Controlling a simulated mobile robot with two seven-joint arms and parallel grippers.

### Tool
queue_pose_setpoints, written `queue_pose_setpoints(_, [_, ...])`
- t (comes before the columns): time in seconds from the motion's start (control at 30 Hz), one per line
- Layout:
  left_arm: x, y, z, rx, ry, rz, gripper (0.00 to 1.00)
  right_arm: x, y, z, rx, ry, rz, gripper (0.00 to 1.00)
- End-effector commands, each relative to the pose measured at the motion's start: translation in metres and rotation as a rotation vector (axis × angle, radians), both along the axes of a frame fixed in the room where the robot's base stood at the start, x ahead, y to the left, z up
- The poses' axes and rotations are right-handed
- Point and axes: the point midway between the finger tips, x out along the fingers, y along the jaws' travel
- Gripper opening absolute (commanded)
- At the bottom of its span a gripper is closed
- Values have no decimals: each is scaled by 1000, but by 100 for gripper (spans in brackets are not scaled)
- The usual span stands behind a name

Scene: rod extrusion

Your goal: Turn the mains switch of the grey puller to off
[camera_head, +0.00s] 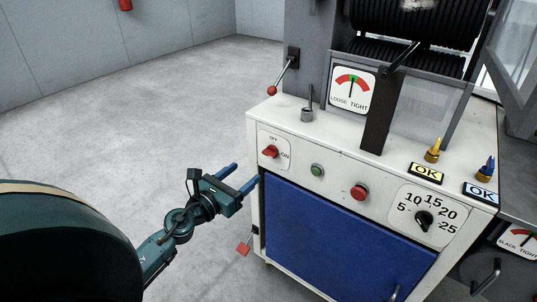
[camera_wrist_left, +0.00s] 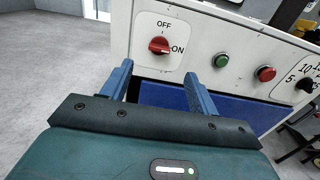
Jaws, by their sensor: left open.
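The grey puller (camera_head: 350,165) has a pale front panel. Its mains switch (camera_head: 270,152) is a red rotary knob on a white plate marked OFF at the top and ON at the right. In the left wrist view the red switch (camera_wrist_left: 159,46) has its long end toward ON. My left gripper (camera_head: 243,178) is open and empty, just left of and below the switch, its blue fingers pointing at the panel. In the left wrist view the fingers (camera_wrist_left: 158,82) are spread apart below the switch, not touching it. My right gripper is not in view.
A green button (camera_head: 317,170), a red button (camera_head: 359,192) and a black dial (camera_head: 424,220) sit right of the switch. A lever with a red ball (camera_head: 272,90) rises above the panel. A blue door (camera_head: 335,240) is below. Open floor (camera_head: 150,110) lies left.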

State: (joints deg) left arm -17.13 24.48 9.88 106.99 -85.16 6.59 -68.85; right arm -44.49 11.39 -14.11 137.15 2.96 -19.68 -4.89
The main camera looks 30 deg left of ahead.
Motion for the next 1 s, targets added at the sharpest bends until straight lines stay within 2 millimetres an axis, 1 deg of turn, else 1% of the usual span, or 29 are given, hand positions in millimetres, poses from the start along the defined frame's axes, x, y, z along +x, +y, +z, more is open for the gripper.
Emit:
queue_pose_setpoints(0.03, [11, 0, 4, -1, -4, 0, 60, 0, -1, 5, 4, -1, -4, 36])
queue_pose_setpoints(0.13, [32, -2, 5, -3, -4, 0, 60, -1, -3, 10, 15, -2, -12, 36])
queue_pose_setpoints(0.3, [64, -5, 2, -5, -4, 2, 60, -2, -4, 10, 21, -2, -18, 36])
queue_pose_setpoints(0.4, [81, -7, 2, -5, -3, 1, 60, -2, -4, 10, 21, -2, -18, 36])
queue_pose_setpoints(0.5, [92, -7, 0, -6, -1, 1, 60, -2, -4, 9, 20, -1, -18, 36])
queue_pose_setpoints(0.7, [104, -9, 0, -5, -1, 0, 60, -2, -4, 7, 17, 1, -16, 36])
queue_pose_setpoints(0.97, [105, -9, 0, -5, 0, 0, 60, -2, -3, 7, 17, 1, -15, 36])
queue_pose_setpoints(1.0, [105, -9, 0, -5, 0, 0, 58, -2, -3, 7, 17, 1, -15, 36])
